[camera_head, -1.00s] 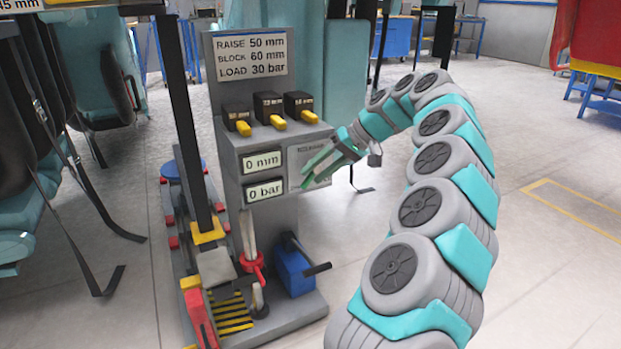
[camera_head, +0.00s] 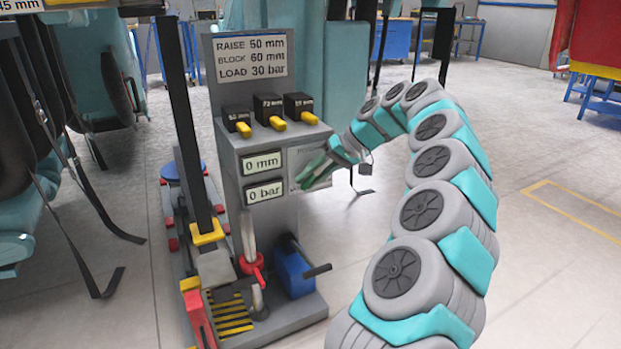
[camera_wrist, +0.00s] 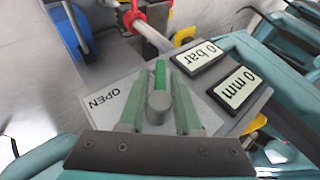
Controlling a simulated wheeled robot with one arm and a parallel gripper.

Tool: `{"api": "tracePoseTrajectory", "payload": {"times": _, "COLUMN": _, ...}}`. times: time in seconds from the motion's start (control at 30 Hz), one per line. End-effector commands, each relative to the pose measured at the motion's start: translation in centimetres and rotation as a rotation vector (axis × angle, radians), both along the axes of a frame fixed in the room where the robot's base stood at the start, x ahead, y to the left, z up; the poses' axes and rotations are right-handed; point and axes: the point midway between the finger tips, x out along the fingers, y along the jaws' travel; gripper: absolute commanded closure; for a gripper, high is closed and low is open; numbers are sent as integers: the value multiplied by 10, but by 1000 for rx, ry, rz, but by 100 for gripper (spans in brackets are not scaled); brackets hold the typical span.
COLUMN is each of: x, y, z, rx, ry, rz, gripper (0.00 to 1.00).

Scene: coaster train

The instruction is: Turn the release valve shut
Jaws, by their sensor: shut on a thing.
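The release valve has a grey round hub with a bright green lever (camera_wrist: 160,74) in the wrist view. It sits on a grey plate (camera_wrist: 113,85) with the word OPEN at its left. My gripper (camera_wrist: 158,88) has pale green fingers on both sides of the valve and is shut on it. In the head view my gripper (camera_head: 306,178) reaches the plate on the right of the console front. There the valve is mostly hidden by my fingers.
The grey console (camera_head: 228,165) carries displays reading 0 mm (camera_head: 262,163) and 0 bar (camera_head: 264,191). Several black blocks with yellow tabs stand above. A red handle (camera_head: 252,267) and a blue box with a black lever (camera_head: 294,270) are below.

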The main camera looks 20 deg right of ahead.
Motion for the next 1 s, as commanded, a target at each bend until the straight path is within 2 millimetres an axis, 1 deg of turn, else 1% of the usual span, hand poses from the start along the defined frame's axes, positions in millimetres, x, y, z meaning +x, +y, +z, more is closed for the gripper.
{"api": "tracePoseTrajectory", "payload": {"times": 0.27, "x": 0, "y": 0, "z": 1, "rx": 9, "ry": 0, "rz": 0, "gripper": 100}}
{"api": "tracePoseTrajectory", "payload": {"times": 0.5, "x": 0, "y": 1, "z": 2, "rx": 100, "ry": 6, "rz": 0, "gripper": 100}}
{"api": "tracePoseTrajectory", "payload": {"times": 0.7, "x": 0, "y": 1, "z": 1, "rx": 99, "ry": 4, "rz": 0, "gripper": 100}}
{"api": "tracePoseTrajectory", "payload": {"times": 0.73, "x": 0, "y": 1, "z": 1, "rx": 99, "ry": 4, "rz": 0, "gripper": 66}}
{"api": "tracePoseTrajectory", "payload": {"times": 0.83, "x": 0, "y": 1, "z": 1, "rx": 99, "ry": 4, "rz": 0, "gripper": 54}}
{"api": "tracePoseTrajectory", "payload": {"times": 1.0, "x": 0, "y": 1, "z": 2, "rx": 98, "ry": 4, "rz": 0, "gripper": 54}}
